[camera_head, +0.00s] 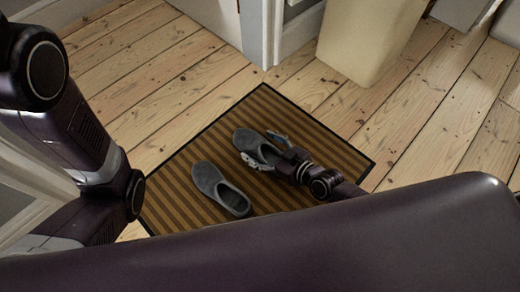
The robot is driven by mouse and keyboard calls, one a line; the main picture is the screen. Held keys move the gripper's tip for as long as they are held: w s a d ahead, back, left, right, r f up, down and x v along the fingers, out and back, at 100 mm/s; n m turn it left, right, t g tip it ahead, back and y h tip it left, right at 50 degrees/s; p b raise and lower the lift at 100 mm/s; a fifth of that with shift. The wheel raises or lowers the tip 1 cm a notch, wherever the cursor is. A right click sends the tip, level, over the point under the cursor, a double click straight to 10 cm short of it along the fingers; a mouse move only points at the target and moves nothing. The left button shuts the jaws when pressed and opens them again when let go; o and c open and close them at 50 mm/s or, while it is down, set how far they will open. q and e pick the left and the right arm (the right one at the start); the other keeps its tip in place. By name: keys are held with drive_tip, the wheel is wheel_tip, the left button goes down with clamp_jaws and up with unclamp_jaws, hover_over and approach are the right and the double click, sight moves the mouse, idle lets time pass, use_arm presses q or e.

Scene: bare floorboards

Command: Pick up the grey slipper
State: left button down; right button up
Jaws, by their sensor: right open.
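Two grey slippers lie on a brown striped mat (178,212) with a dark border. One grey slipper (218,187) lies on the left, clear of any gripper. The other grey slipper (247,140) lies to its upper right. My right gripper (264,148) is at this second slipper, its fingers open and spread about the slipper's right part. Whether the fingers touch it I cannot tell. The gripper hides part of that slipper. My left arm comes in at the left edge, but its gripper is not in view.
A cream bin (368,38) stands on the floorboards (190,80) beyond the mat. A white door frame (262,30) is at the top. Bare floor lies left and right of the mat.

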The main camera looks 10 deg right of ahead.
drive_tip(key=shift+c, duration=0.3)
drive_tip(key=c, duration=1.3)
drive_tip(key=shift+r, duration=0.2)
